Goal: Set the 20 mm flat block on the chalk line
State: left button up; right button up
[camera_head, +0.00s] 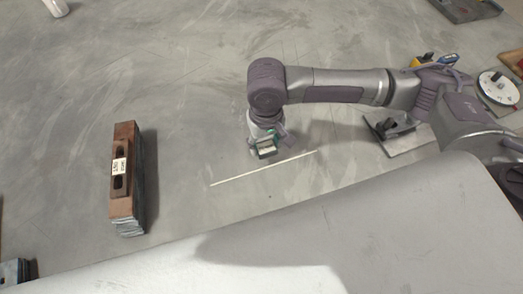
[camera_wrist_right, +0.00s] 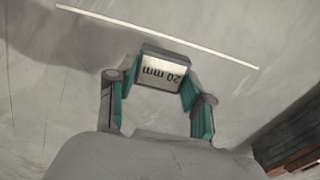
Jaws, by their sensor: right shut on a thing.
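The flat block (camera_wrist_right: 165,70) is a small grey plate marked "20 mm", upside down in the right wrist view. My right gripper (camera_wrist_right: 160,85) is shut on it, with a teal-padded finger at each side. In the head view the right gripper (camera_head: 265,148) is low over the floor, with the block (camera_head: 266,153) at its tip. The chalk line (camera_head: 262,168) is a thin pale stripe just below the block there. It also shows beyond the block in the right wrist view (camera_wrist_right: 160,36), apart from it. I cannot tell whether the block touches the floor. My left gripper is out of view.
A tall stack of brown and grey slotted plates (camera_head: 124,180) stands at the left. A grey trowel-like plate (camera_head: 398,135) lies at the right, with a round white disc (camera_head: 498,88) beyond it. The floor around the chalk line is clear.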

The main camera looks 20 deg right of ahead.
aim_at(263, 153)
jog(key=shift+a+f, duration=0.2)
jog(key=shift+a, duration=0.15)
jog(key=shift+f, duration=0.25)
notch_tip(263, 153, down, 4)
jog(key=shift+r, duration=0.2)
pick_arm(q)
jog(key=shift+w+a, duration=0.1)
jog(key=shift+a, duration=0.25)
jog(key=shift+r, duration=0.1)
pick_arm(e)
jog(key=o, duration=1.4)
jog(key=shift+f, duration=0.1)
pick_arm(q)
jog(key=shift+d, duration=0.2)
pick_arm(e)
jog(key=shift+o, duration=0.2)
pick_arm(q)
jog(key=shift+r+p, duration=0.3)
pick_arm(e)
notch_tip(263, 153, up, 12)
jog(key=shift+r, duration=0.15)
